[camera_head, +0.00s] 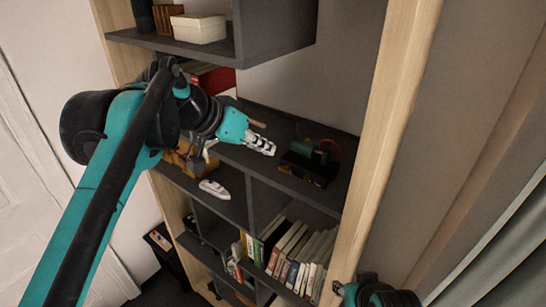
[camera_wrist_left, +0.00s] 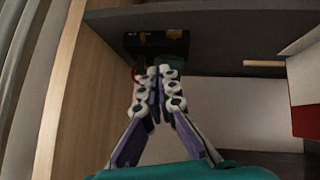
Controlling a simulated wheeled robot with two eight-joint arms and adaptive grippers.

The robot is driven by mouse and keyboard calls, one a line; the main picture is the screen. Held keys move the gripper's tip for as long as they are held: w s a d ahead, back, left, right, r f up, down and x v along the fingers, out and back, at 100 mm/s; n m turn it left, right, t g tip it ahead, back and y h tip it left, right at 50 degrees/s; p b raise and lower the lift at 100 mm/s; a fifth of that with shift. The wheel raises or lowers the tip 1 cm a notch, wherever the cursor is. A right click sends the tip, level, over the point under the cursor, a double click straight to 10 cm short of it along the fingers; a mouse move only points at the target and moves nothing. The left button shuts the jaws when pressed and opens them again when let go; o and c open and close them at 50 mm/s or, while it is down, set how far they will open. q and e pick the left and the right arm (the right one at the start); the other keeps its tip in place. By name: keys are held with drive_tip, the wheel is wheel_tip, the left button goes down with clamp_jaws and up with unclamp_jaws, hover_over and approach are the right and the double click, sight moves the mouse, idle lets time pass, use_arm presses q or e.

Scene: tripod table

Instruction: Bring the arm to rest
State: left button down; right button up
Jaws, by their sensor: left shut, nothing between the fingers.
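My left arm (camera_head: 110,190), teal and black, comes in from the left in the head view and reaches toward a dark shelf unit. My left gripper (camera_head: 268,149) is shut and empty, in front of the shelf. In the left wrist view its fingers (camera_wrist_left: 159,72) are together with nothing between them. A small part of my right arm (camera_head: 375,292) shows at the bottom right of the head view; its fingers are not clearly seen.
A dark box with items (camera_head: 308,168) lies on the shelf just right of the left gripper. A white boat-like object (camera_head: 214,189) lies on the shelf below. Several books (camera_head: 297,255) stand lower down. A pale wooden post (camera_head: 388,140) bounds the shelf on the right. A cream box (camera_head: 199,27) sits above.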

use_arm(q)
drive_tip(key=s+a+f+n+y+b, duration=0.2)
drive_tip(key=s+a+f+b, duration=0.3)
drive_tip(key=f+b, duration=0.7)
drive_tip(key=s+a+f+n+y+b, duration=0.2)
drive_tip(key=f+b, duration=1.1)
drive_tip(key=f, duration=2)
drive_tip(key=s+a+f+n+t+y+b, duration=0.1)
drive_tip(key=s+a+f+b, duration=0.6)
drive_tip(key=f, duration=1.5)
drive_tip(key=a+n+y+b, duration=0.1)
drive_tip(key=y+b, duration=0.1)
drive_tip(key=b, duration=0.3)
drive_tip(key=shift+s+a+f+b, duration=0.15)
drive_tip(key=shift+s+f+b, duration=0.15)
drive_tip(key=shift+f+b, duration=0.05)
